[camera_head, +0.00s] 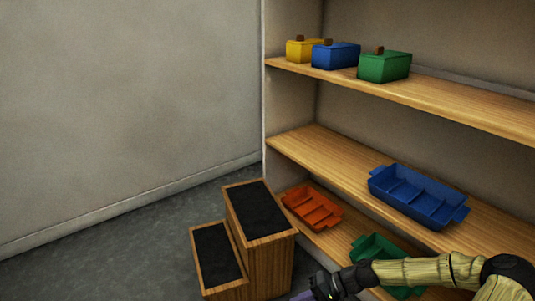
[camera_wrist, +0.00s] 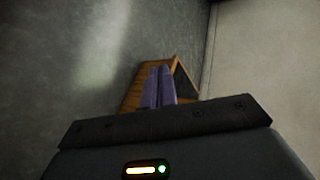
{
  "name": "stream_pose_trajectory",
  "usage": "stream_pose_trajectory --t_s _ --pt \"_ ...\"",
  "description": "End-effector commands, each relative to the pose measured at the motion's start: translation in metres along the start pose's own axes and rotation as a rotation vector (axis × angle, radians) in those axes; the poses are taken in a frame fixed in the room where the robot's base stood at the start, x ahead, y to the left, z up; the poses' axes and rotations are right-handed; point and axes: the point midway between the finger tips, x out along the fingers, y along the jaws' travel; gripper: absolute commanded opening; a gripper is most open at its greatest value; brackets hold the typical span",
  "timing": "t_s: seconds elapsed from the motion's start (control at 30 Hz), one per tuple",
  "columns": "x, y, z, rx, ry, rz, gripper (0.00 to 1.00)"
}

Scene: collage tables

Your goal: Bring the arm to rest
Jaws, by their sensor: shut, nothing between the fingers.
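My gripper (camera_wrist: 158,88) shows in the wrist view with its two purple fingers together and nothing between them. In the head view my gripper (camera_head: 303,296) is at the bottom edge, partly cut off, in front of the step stool and the lowest shelf. My arm reaches in from the lower right corner, bent, and hides part of a green tray (camera_head: 368,247). In the wrist view, a wooden piece with a dark top, which looks like the step stool (camera_wrist: 130,98), lies beyond the fingers.
A wooden step stool (camera_head: 268,255) with black treads stands left of the shelf unit. An orange tray (camera_head: 312,208) is on the lowest shelf, a blue tray (camera_head: 416,203) on the middle one. Yellow (camera_head: 298,52), blue (camera_head: 335,56) and green (camera_head: 384,67) boxes are on top. The floor at left is clear.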

Motion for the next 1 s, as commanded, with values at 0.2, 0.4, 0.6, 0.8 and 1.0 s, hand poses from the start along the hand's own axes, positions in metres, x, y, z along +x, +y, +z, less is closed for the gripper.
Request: stream_pose_trajectory --t_s 0.2,0.4,0.6,0.8,1.0 --pt "-0.011 -0.012 0.035 -0.013 -0.100 0.254 0.00" --pt "-0.036 -0.024 0.058 -0.029 -0.133 0.469 0.00" --pt "-0.071 -0.049 0.074 -0.053 -0.116 0.662 0.00" --pt "-0.111 -0.085 0.087 -0.085 -0.050 0.823 0.00" --pt "-0.150 -0.130 0.100 -0.127 0.057 0.939 0.00"
